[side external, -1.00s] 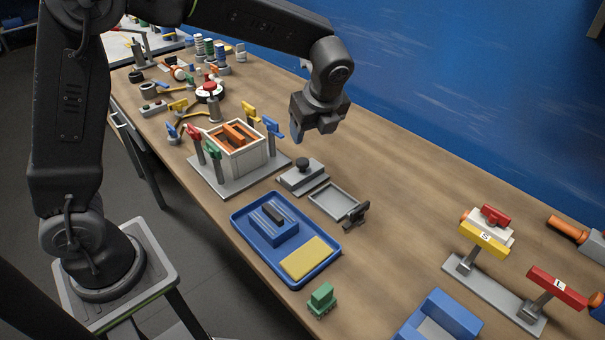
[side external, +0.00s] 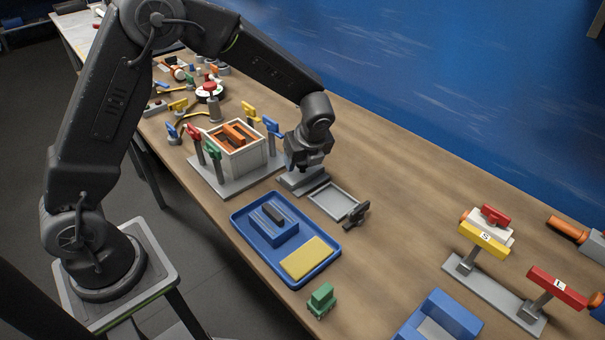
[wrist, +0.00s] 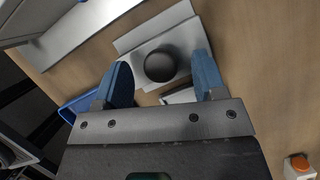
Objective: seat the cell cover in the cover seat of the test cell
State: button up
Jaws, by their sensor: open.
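The cell cover is a grey plate (wrist: 190,34) with a round black knob (wrist: 160,66), lying on the table beside the test cell. My gripper (wrist: 163,75) is open, with its blue fingers on either side of the knob in the wrist view. Whether the fingers touch the knob cannot be told. In the side view my gripper (side external: 303,168) is low over the cover (side external: 312,183) and hides most of it. The test cell (side external: 253,162) is a pale box with orange parts inside its open top, on a grey base left of my gripper.
Coloured clamps on posts (side external: 213,150) surround the cell. A shallow grey tray (side external: 338,212) with a black bracket (side external: 357,214) lies right of the cover. A blue tray (side external: 318,283) holds a blue block and a yellow pad. The table behind the grey tray is clear.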

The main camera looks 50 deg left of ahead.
jog(key=shift+x, duration=0.8)
jog(key=shift+c, duration=0.3)
jog(key=c, duration=1)
